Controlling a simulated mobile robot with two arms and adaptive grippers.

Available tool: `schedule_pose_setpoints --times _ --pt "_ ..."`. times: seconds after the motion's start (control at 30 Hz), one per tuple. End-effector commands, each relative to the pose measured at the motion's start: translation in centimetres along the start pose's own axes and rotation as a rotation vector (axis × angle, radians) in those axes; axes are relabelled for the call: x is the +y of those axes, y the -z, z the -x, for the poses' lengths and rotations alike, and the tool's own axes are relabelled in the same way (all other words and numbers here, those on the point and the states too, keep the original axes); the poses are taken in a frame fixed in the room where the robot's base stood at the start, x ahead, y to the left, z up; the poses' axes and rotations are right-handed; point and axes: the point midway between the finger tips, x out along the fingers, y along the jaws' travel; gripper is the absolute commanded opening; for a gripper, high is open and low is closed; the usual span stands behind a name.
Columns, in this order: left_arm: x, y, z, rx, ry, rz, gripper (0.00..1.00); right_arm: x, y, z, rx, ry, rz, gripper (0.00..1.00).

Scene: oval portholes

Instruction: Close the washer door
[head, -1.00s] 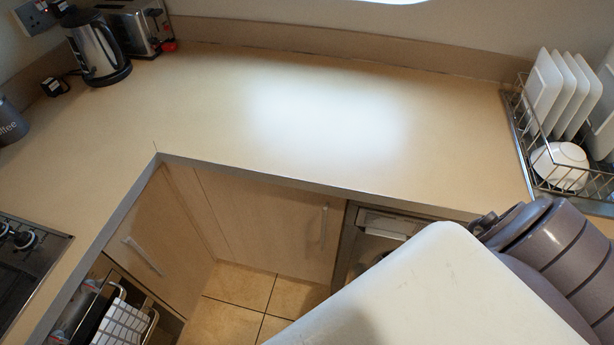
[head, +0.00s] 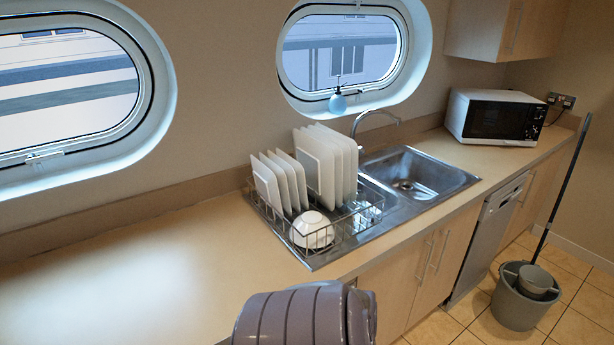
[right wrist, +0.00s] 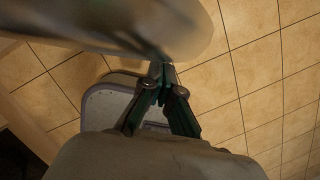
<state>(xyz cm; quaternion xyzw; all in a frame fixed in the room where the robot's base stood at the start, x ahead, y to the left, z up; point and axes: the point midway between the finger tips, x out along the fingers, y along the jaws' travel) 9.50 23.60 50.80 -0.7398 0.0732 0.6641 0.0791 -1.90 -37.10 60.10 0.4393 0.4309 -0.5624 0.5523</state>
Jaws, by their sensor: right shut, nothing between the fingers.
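No washer door can be made out in the views of this moment. In the head view, a metal-fronted appliance (head: 490,240) stands under the counter at the right, and I cannot tell whether it is the washer; its front looks flush with the cabinets. My right gripper (right wrist: 162,68) shows in the right wrist view, its fingertips together and empty, above the tiled floor. A large blurred smooth shape is close to the tips. My left gripper is not in view.
The counter (head: 130,270) carries a dish rack (head: 313,262) with plates and a bowl, beside the sink (head: 415,178) and microwave (head: 497,117). A mop bucket (head: 522,303) stands on the floor at the right. Tiled floor (right wrist: 260,65) shows in the right wrist view.

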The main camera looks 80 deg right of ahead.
Motion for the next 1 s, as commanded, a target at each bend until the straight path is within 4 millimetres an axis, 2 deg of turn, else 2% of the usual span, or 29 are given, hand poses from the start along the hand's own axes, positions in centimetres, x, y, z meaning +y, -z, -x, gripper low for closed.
schedule_pose_setpoints --times 0.03,0.2,0.4,0.5,0.7,1.0 --pt "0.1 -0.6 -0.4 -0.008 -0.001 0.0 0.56 -0.3 -2.1 -0.7 -0.008 -0.009 0.047 0.0" --pt "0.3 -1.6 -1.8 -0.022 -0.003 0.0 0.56 -0.4 -7.8 -2.3 -0.008 -0.047 0.199 0.0" --pt "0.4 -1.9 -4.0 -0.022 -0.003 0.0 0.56 0.5 -13.4 -4.0 -0.006 -0.088 0.356 0.0" --pt "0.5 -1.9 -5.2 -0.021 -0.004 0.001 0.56 1.1 -15.7 -4.5 -0.004 -0.103 0.417 0.0" --pt "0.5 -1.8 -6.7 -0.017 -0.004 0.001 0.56 2.4 -18.8 -5.1 -0.002 -0.111 0.452 0.0" --pt "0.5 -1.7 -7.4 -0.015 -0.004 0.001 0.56 3.3 -20.8 -5.3 -0.001 -0.112 0.45 0.0"
